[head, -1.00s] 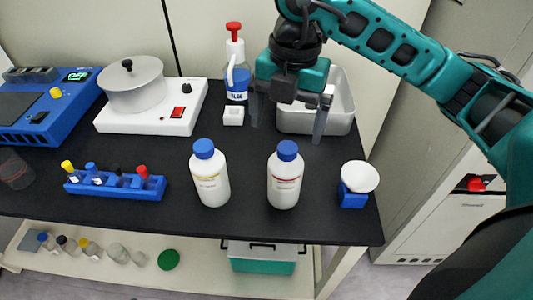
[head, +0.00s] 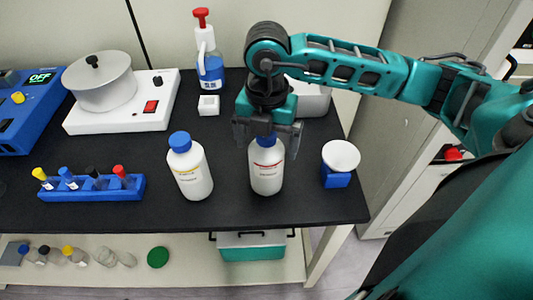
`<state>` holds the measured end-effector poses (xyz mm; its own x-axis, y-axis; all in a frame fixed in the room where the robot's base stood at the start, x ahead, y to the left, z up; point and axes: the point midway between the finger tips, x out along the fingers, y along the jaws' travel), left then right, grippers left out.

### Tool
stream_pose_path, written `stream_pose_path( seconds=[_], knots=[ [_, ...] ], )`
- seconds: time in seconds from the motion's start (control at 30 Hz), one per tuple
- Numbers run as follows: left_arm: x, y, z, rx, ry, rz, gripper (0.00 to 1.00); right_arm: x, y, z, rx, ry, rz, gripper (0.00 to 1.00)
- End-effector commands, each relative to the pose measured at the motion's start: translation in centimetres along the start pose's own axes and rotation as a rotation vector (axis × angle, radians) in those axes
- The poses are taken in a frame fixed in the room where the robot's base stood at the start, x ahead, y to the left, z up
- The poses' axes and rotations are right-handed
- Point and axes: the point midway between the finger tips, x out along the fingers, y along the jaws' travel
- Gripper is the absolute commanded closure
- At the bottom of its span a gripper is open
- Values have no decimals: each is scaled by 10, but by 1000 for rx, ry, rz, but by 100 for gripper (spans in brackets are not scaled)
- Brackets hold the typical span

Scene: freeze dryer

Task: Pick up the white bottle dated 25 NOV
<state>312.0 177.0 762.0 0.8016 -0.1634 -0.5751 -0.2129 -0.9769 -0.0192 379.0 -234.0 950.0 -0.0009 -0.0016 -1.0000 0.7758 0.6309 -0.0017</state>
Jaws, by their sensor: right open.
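Two white bottles with blue caps stand upright on the black table. The left bottle (head: 190,172) has a yellowish line on its label. The right bottle (head: 266,172) has a red line. The dates are too small to read, so I cannot tell which is dated 25 NOV. My right gripper (head: 268,146) is open over the right bottle. Its fingers are to the left and right of that bottle's blue cap, which is partly hidden by the gripper. I cannot tell whether they touch it. My left gripper is not in view.
A blue rack (head: 90,189) with colored-cap tubes stands at the left.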

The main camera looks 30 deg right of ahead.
Motion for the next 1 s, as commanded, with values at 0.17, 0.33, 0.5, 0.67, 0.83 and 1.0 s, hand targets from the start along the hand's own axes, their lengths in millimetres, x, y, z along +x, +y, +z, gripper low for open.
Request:
stream_pose_path(
  seconds=[0.17, 0.33, 0.5, 0.67, 0.83, 1.0],
  knots=[
    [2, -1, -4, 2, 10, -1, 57, 17, 1, 0, 0, 1, 1, 0],
    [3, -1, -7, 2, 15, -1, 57, 18, 1, 0, -1, 1, 2, 0],
    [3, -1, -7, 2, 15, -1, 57, 17, 1, 0, -1, 1, 2, 11],
    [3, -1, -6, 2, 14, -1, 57, 17, 1, 0, -1, 1, 2, 26],
    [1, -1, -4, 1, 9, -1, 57, 17, 1, 0, -1, 1, 2, 42],
    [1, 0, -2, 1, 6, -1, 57, 17, 1, 0, -1, 1, 2, 58]
  ],
)
